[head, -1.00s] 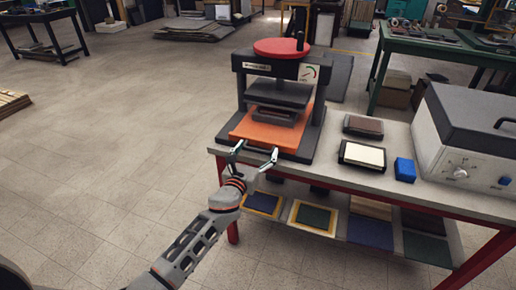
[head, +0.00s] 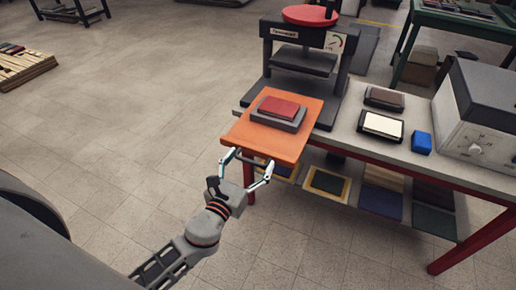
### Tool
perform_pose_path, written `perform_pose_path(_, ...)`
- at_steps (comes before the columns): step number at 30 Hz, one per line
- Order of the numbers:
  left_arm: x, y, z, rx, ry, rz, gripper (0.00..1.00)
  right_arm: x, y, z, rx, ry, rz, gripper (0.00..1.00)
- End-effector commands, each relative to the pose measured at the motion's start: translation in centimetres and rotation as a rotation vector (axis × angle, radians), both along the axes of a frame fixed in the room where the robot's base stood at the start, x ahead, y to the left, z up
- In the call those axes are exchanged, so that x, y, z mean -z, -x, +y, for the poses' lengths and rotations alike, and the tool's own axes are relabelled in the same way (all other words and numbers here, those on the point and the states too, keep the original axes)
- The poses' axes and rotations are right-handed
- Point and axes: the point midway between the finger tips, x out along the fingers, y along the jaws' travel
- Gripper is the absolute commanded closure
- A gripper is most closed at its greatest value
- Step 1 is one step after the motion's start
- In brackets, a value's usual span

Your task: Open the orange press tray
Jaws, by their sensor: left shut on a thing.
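The orange press tray (head: 273,132) is slid out of the press (head: 305,62) toward me, its front part reaching past the table edge. A grey block with a red piece (head: 278,107) on top rests on the tray. My left gripper (head: 247,165) is at the tray's front edge, its fingers shut on the dark handle (head: 238,154) there. My right gripper is not in the view.
The table (head: 350,140) also holds a dark brown pad (head: 384,98), a cream pad in a black frame (head: 381,125), a blue block (head: 421,142) and a grey machine (head: 480,110). Flat panels lie on the lower shelf.

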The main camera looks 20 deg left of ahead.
Motion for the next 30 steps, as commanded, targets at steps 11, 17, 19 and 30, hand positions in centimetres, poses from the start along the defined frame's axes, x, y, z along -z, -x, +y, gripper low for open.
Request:
perform_pose_path(11, 0.0, 2.5, 0.1, 0.000, 0.001, 0.000, 0.60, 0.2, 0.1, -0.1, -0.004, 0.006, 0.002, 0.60)
perform_pose_path(17, 0.0, 2.5, 0.1, 0.000, 0.001, -0.001, 0.60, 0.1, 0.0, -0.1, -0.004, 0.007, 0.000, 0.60)
perform_pose_path(19, 0.0, 2.5, 0.1, 0.000, 0.001, 0.000, 0.60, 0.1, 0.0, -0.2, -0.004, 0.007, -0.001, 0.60)
perform_pose_path(30, 0.0, 2.5, 0.1, 0.000, 0.000, 0.000, 0.06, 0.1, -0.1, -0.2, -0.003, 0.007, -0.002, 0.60)
